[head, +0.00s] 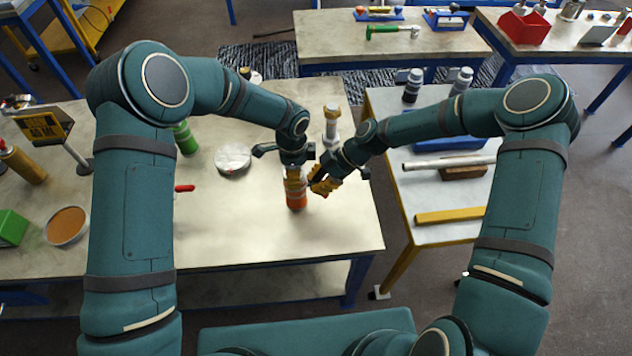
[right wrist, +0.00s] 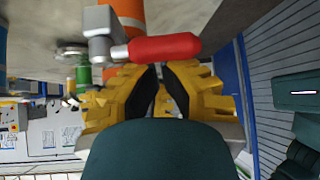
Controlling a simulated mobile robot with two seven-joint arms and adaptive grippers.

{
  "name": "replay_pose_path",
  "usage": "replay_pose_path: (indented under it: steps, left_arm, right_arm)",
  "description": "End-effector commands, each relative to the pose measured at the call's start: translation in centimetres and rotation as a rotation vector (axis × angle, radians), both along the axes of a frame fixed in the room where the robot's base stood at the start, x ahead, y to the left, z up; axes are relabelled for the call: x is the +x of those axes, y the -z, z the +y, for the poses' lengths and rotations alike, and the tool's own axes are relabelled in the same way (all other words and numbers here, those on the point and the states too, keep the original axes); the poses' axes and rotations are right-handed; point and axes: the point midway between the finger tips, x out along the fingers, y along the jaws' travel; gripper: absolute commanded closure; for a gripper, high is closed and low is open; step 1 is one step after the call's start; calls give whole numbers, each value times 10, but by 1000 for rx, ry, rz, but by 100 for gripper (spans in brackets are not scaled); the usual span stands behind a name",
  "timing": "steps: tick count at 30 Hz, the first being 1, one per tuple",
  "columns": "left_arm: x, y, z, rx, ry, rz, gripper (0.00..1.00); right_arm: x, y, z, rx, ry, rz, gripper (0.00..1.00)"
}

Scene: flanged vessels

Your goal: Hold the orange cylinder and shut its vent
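The orange cylinder (head: 297,201) stands upright near the front edge of the workbench, its upper part mostly hidden by my grippers. My left gripper (head: 295,180) comes down on it from above, its yellow fingers closed around its upper part. My right gripper (head: 318,186) is just right of the cylinder. In the right wrist view its yellow fingertips (right wrist: 158,68) are drawn together with nothing seen between them. The vent's red lever (right wrist: 165,47) lies across the view just beyond these tips, beside a grey valve body (right wrist: 98,22); whether they touch is unclear.
A green cylinder (head: 186,138), a round metal lid (head: 233,159) and another red handle (head: 185,188) are left on the workbench (head: 240,225). A side table (head: 425,187) with bars is at right.

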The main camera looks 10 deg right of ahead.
Motion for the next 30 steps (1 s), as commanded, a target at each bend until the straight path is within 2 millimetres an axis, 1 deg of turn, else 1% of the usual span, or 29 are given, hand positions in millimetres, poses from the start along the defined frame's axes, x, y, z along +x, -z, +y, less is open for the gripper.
replay_pose_path:
  steps: [11, 17, 23, 30]
  left_arm:
    - [0, -1, 0, 0, 0, -1, 81]
    - [0, -1, 0, 0, 0, -1, 81]
    - [1, -1, 0, 0, 0, -2, 81]
    - [1, -1, 0, 0, 0, -2, 81]
  right_arm:
    - [-1, 1, -4, -1, -80, 0, 100]
    - [-2, 1, -8, -1, -161, -1, 100]
    - [-2, 1, -14, -2, -306, 1, 100]
    - [-2, 1, -24, -4, -525, 0, 100]
